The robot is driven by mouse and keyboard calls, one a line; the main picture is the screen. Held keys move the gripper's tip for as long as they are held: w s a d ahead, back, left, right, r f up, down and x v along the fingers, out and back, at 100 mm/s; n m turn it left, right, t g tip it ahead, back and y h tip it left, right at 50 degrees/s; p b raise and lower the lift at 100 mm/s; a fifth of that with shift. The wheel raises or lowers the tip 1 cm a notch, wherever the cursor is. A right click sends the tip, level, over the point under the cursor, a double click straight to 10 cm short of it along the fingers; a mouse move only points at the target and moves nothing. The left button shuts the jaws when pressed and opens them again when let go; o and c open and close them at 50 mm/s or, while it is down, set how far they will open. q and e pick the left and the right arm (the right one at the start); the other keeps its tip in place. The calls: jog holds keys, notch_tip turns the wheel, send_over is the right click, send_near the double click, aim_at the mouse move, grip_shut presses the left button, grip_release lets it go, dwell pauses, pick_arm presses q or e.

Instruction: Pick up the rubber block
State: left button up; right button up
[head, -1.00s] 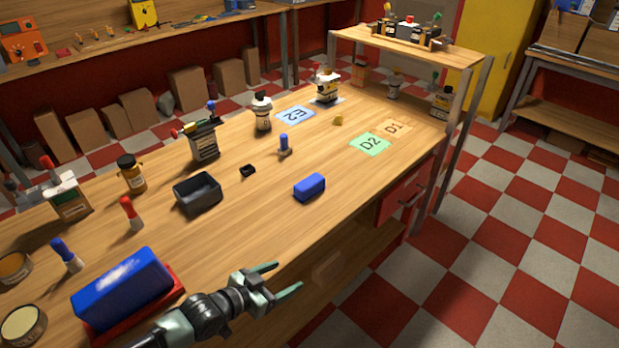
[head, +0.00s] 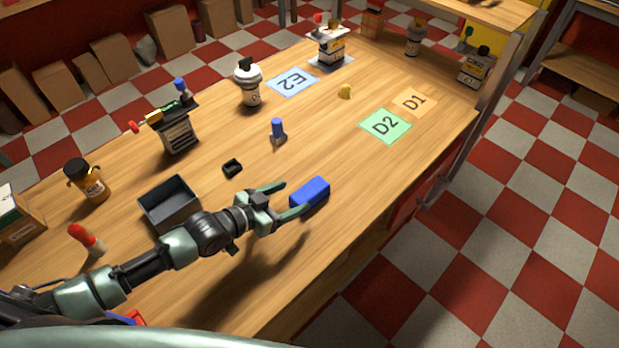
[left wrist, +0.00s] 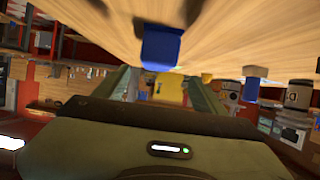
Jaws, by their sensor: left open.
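The blue block (head: 311,193), which I take for the rubber block, lies on the wooden table near its front edge. My left gripper (head: 291,198) is open, with its fingertips at the left end of the block. One finger appears to overlap the block's near side in the head view; I cannot tell if it touches. In the left wrist view the blue block (left wrist: 161,48) shows ahead, roughly in line with the gap between the two spread fingers (left wrist: 165,88). My right gripper is not in view.
Left of the block are a small black part (head: 232,168), a dark open bin (head: 169,204) and a blue-topped peg (head: 278,131). A red-topped marker (head: 87,240) stands near my left arm. The green D2 mat (head: 385,126) lies at the right, with clear table before it.

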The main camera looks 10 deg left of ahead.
aim_at(306, 192)
pick_arm(q)
jog(key=x, duration=0.2)
jog(key=shift+w+d, duration=0.15)
jog(key=shift+d, duration=0.2)
jog(key=p+x, duration=0.1)
jog(key=x, duration=0.3)
jog(key=shift+d+f, duration=0.15)
jog(key=shift+w+d+f, duration=0.15)
jog(key=shift+w+f, duration=0.05)
jog(key=shift+w, duration=0.1)
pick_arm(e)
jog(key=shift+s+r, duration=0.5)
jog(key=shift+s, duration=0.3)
pick_arm(q)
grip_shut()
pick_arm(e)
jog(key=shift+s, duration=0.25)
